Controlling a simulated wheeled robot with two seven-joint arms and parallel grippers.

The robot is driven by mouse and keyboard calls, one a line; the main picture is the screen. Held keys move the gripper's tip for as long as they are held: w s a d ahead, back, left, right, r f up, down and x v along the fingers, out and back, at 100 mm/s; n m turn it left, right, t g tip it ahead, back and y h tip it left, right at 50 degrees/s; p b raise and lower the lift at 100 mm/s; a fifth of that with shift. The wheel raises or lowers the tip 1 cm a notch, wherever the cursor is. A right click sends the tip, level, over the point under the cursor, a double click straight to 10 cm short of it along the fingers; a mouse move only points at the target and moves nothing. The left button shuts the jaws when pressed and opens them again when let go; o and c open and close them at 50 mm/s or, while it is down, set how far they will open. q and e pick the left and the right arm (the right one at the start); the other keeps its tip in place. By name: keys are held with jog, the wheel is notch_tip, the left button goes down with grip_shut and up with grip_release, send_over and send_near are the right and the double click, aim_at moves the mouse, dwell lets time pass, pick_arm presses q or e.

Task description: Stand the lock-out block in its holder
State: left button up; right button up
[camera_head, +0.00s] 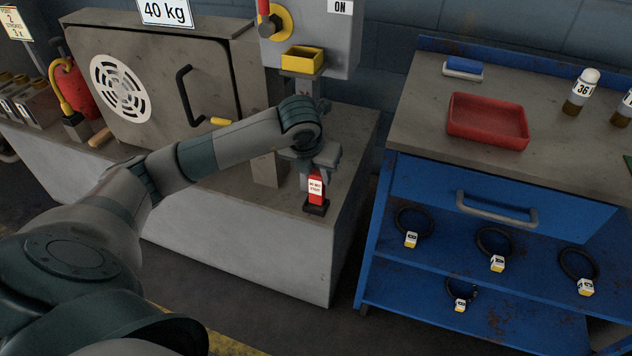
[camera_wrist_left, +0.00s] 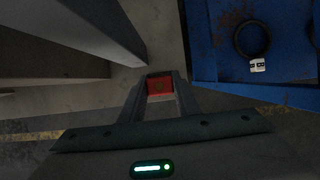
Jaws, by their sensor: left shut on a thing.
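The lock-out block (camera_head: 316,188) is red with a white label and a dark foot, and looks upright in the head view. My left gripper (camera_head: 315,170) points down and is shut on its upper part. In the left wrist view, the block's red top (camera_wrist_left: 160,86) shows between the fingertips of my left gripper (camera_wrist_left: 160,84). The block appears near the front right edge of the grey plinth; I cannot tell whether its foot touches anything. A yellow open-topped box (camera_head: 303,59), which looks like the holder, is on the grey control box above and behind. My right gripper is not in view.
A grey machine door with a black handle (camera_head: 187,95) stands behind my left arm. The grey plinth (camera_head: 240,240) lies below. At right, a blue bench holds a red tray (camera_head: 488,121), with a drawer and several black rings below. A floor gap separates plinth and bench.

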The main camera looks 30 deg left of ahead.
aim_at(316, 183)
pick_arm(q)
notch_tip(316, 183, down, 2)
jog(key=shift+f, duration=0.2)
jog(key=shift+w+a+f, duration=0.1)
jog(key=shift+a+f, duration=0.1)
jog(key=shift+f, duration=0.05)
jog(key=shift+f, duration=0.15)
jog(key=o, duration=1.2)
jog(key=shift+v, duration=3.9)
